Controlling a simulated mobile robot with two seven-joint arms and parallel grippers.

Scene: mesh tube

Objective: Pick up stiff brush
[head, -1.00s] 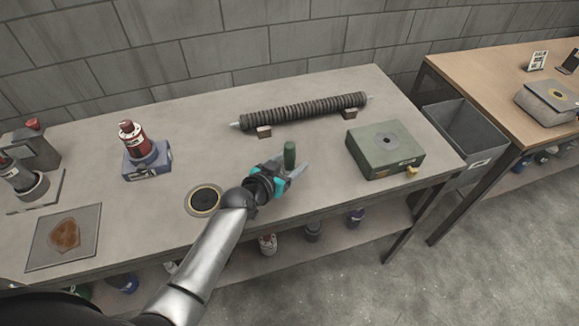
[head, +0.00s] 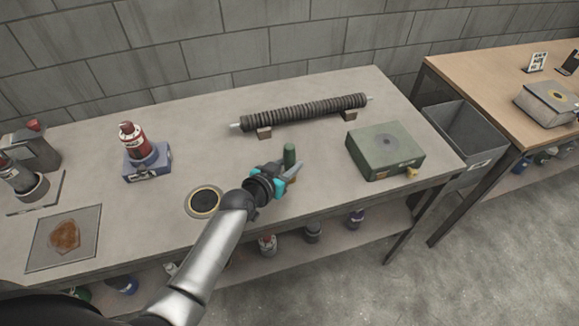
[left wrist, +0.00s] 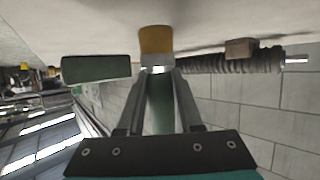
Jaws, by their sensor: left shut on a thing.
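The stiff brush is upright, with a dark green handle (head: 290,155) pointing up and tan bristles (left wrist: 156,40) below a metal ferrule. My left gripper (head: 292,172) is shut around the handle near the front edge of the workbench (head: 330,190). The left wrist view shows the green handle between both fingers (left wrist: 157,100), with the bristles beyond them by the bench surface. I cannot tell whether the bristles touch the bench. My right gripper is not in view.
A ribbed mesh tube (head: 300,112) rests on small blocks behind the brush. A green box (head: 385,150) stands to the right. A dark round disc (head: 204,201) lies left of my gripper, and a red bottle on a blue base (head: 135,140) stands farther left.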

